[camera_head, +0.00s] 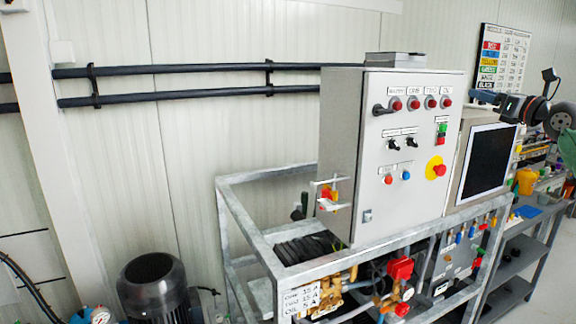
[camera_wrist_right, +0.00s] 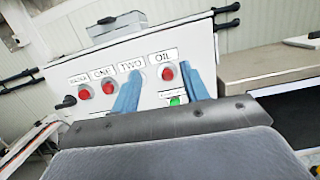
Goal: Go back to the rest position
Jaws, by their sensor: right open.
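My right gripper (camera_head: 482,97) reaches in from the right, beside the upper right edge of the grey control box (camera_head: 375,222). In the right wrist view its two blue fingers (camera_wrist_right: 163,75) are spread apart with nothing between them. Behind them is the panel front, with red lamps (camera_wrist_right: 168,74) labelled ONE, TWO and OIL and a green button (camera_wrist_right: 176,100). The fingers partly cover the panel; I cannot tell the exact gap to it. My left gripper is not in the head view.
The box stands on a grey metal frame (camera_head: 250,247) with valves and pipes below. A dark screen (camera_head: 486,162) is right of the box, under my right arm. A motor (camera_head: 153,285) sits lower left. A shelf bench (camera_head: 520,262) with small items is far right.

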